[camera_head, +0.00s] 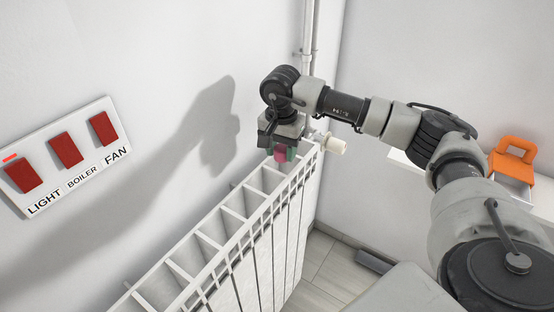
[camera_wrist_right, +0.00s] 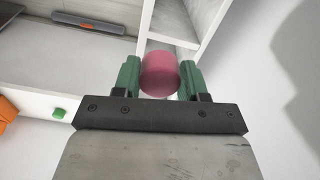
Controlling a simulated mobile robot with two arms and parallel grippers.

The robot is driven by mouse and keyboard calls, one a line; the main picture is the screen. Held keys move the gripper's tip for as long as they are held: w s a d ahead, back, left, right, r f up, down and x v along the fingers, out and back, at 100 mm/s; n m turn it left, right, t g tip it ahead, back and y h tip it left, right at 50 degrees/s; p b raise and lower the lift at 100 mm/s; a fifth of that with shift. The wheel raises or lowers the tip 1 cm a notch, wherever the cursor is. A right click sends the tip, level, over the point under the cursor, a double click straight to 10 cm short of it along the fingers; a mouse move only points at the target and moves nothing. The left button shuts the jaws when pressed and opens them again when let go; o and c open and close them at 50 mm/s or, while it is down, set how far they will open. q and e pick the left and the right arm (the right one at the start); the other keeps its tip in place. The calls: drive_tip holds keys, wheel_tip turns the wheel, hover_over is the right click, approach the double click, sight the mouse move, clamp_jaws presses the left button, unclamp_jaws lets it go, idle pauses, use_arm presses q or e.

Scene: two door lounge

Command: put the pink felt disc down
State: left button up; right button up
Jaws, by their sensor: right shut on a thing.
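The pink felt disc (camera_head: 280,154) is between the green fingers of my right gripper (camera_head: 281,151), above the far end of the white radiator (camera_head: 215,247). In the right wrist view the disc (camera_wrist_right: 160,74) sits between both green fingertips of the gripper (camera_wrist_right: 160,78), and the gripper is shut on it. The radiator top (camera_wrist_right: 190,21) shows just beyond the disc there. I cannot tell whether the disc touches the radiator. My left gripper is not in view.
A wall panel (camera_head: 67,157) with red switches labelled LIGHT, BOILER and FAN is at the left. A white valve knob (camera_head: 337,146) is beside the radiator's far end. An orange-handled thing (camera_head: 513,158) stands on a white ledge at the right. The radiator top has open slots.

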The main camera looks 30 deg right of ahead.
sight(278, 173)
drive_tip(key=shift+w+a+f, duration=0.1)
drive_tip(key=shift+a+f, duration=0.3)
drive_tip(key=shift+f, duration=0.05)
wheel_tip(278, 173, down, 3)
drive_tip(key=shift+f+p, duration=0.15)
drive_tip(key=shift+p, duration=0.65)
drive_tip(key=shift+f, duration=0.25)
drive_tip(key=o, duration=0.9)
